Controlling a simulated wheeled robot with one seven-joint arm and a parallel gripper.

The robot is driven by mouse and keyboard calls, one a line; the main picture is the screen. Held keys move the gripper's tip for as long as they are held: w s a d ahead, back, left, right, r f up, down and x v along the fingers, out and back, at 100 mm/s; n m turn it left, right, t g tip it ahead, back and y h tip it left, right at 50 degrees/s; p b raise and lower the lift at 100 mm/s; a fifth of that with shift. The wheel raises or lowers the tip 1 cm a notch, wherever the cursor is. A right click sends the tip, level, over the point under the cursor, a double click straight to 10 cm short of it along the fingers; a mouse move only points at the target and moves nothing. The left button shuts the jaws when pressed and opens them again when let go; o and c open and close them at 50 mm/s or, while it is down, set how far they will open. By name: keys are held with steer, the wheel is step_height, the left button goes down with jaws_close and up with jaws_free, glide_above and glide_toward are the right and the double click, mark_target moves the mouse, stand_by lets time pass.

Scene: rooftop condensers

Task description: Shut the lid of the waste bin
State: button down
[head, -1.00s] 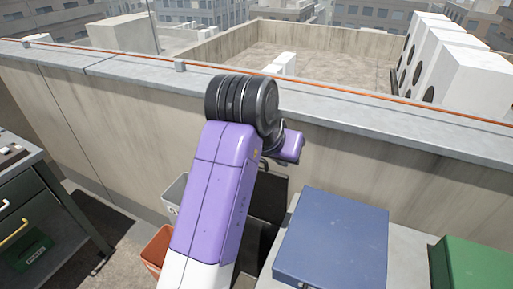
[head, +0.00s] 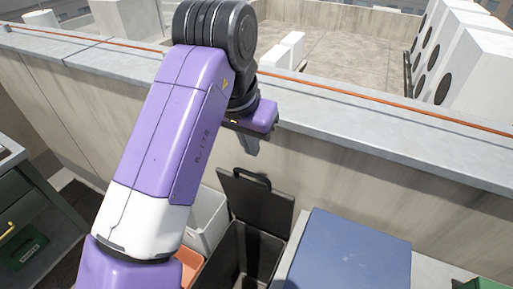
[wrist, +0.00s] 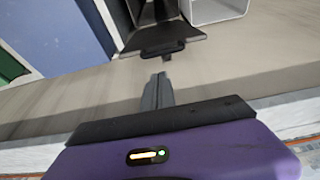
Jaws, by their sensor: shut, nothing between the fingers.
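The dark waste bin (head: 232,262) stands by the parapet wall, between a white bin and a blue-topped box. Its lid (head: 258,206) is raised and leans back toward the wall, with a black handle (head: 252,177) along its top edge. In the wrist view the lid (wrist: 163,46) shows just beyond my fingertips, its handle facing them. My gripper (head: 249,148) is above the lid's handle in the head view, and no contact shows. Its fingers (wrist: 159,78) are together and empty. Part of the bin's front is cut off by the frame.
A white bin (head: 206,222) and an orange bin (head: 190,262) stand left of the waste bin, partly behind my arm. A blue-topped box (head: 350,250) is close on the right. The parapet wall (head: 360,165) runs behind. A dark drawer cabinet (head: 25,215) is far left.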

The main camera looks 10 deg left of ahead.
steer(key=x, duration=0.9)
steer(key=shift+w+d+f+p, duration=0.1)
steer(key=shift+f+p, duration=0.1)
steer(key=shift+p, duration=0.2)
steer(key=shift+f, duration=0.1)
